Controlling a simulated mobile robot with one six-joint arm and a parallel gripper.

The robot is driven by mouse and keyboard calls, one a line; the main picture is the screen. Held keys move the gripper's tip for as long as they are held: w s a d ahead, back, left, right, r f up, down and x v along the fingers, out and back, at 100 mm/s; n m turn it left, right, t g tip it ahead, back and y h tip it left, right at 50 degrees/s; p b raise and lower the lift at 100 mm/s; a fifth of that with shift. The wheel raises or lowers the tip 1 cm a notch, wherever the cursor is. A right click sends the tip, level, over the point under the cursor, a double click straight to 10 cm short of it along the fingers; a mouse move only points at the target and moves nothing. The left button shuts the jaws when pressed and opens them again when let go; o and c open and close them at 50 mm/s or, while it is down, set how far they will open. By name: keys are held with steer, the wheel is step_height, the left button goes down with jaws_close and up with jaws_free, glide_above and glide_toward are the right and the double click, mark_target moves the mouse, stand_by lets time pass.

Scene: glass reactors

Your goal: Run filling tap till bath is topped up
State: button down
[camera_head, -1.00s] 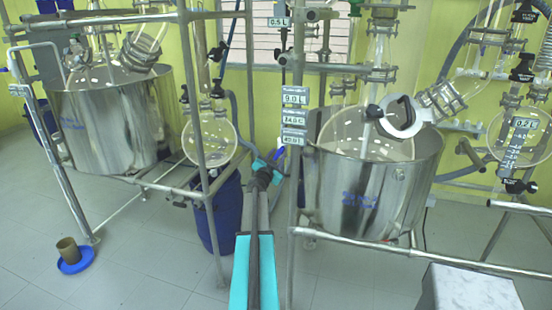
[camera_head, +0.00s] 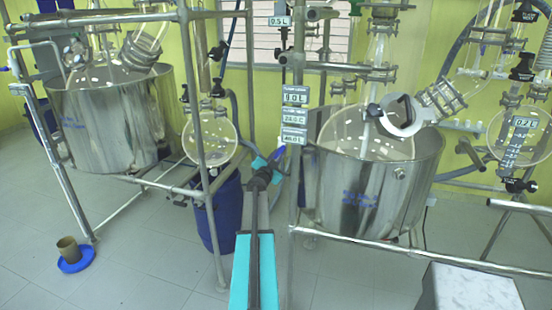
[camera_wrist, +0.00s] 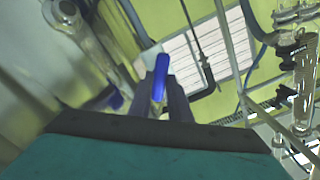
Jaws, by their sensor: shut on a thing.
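The nearer steel bath (camera_head: 345,200) stands at the right in its pipe frame, with a glass flask inside. Readout plates (camera_head: 293,115) hang on the upright left of it: the top one is hard to read, perhaps a litre value, with a temperature and 40.0 L below. The tap's blue lever (camera_head: 277,154) is beside that upright. My gripper (camera_head: 264,171) reaches it at the end of my arm. In the wrist view my gripper (camera_wrist: 160,98) is shut on the blue lever (camera_wrist: 161,64), which stands up between the fingers. The tap body is mostly hidden.
A second steel bath (camera_head: 110,120) stands at the left. A blue drum (camera_head: 220,215) is under the frame near my arm. A brown cup (camera_head: 68,248) sits on a blue dish on the floor. A white box (camera_head: 470,290) is at the lower right.

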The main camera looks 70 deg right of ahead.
steer(key=m+b, duration=0.1)
steer(key=m, duration=0.5)
steer(key=shift+d+r+b, duration=0.1)
steer(key=shift+d+b, duration=0.05)
steer(key=shift+b, duration=0.2)
steer(key=m+b, duration=0.2)
steer(key=m, duration=0.3)
steer(key=shift+r, duration=0.1)
steer(key=c, duration=1.6)
jaws_free()
steer(key=shift+c, duration=0.2)
steer(key=shift+s+a, duration=0.1)
steer(key=shift+a, duration=1.05)
steer(key=a+b, duration=0.2)
steer(key=a, duration=0.9)
steer(key=shift+s+a, duration=0.25)
steer(key=shift+s, duration=0.05)
